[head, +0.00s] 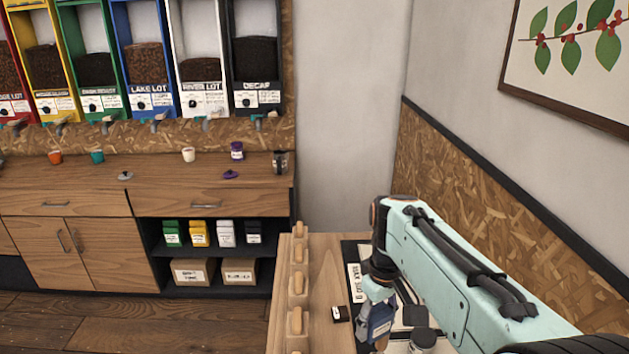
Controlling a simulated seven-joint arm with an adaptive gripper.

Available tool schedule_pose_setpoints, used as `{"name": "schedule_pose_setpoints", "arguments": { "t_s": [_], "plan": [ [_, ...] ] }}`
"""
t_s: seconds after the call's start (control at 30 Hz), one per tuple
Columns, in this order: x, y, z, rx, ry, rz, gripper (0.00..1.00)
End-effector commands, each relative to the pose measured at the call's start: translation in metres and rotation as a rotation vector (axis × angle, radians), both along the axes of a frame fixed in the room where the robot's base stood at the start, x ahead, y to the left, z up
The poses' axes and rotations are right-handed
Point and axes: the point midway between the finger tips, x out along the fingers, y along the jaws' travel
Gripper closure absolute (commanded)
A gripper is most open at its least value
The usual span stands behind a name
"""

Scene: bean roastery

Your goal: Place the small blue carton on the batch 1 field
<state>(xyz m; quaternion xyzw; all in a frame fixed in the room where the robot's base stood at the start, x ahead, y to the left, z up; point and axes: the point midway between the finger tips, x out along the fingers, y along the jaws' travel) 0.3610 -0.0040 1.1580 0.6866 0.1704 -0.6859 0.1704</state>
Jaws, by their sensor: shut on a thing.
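My gripper (376,292) hangs over the wooden table at the lower middle right of the head view, pointing down. It is shut on a small blue carton (381,322) with a pale label, which sits below the fingers. Whether the carton touches the surface under it cannot be told. A black mat (348,256) with pale areas lies on the table, partly hidden by my arm and gripper. I cannot make out which area is the batch 1 field.
A small black-and-white item (340,314) lies left of the carton. A dark-lidded grey container (421,340) stands to its right. A row of wooden pegs (297,284) lines the table's left edge. A counter (72,170) with cups stands behind, under coloured bean dispensers.

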Motion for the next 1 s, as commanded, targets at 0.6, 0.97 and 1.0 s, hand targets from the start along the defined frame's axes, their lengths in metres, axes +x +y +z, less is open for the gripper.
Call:
{"name": "schedule_pose_setpoints", "arguments": {
  "t_s": [0.6,0.97,1.0],
  "plan": [
    [-0.028,0.004,0.019,0.0,0.001,-0.49,0.86],
    [0.0,-0.005,-0.011,-0.001,0.007,-0.454,0.86],
    [0.0,-0.014,-0.018,-0.001,0.005,-0.471,0.86]
  ]
}}
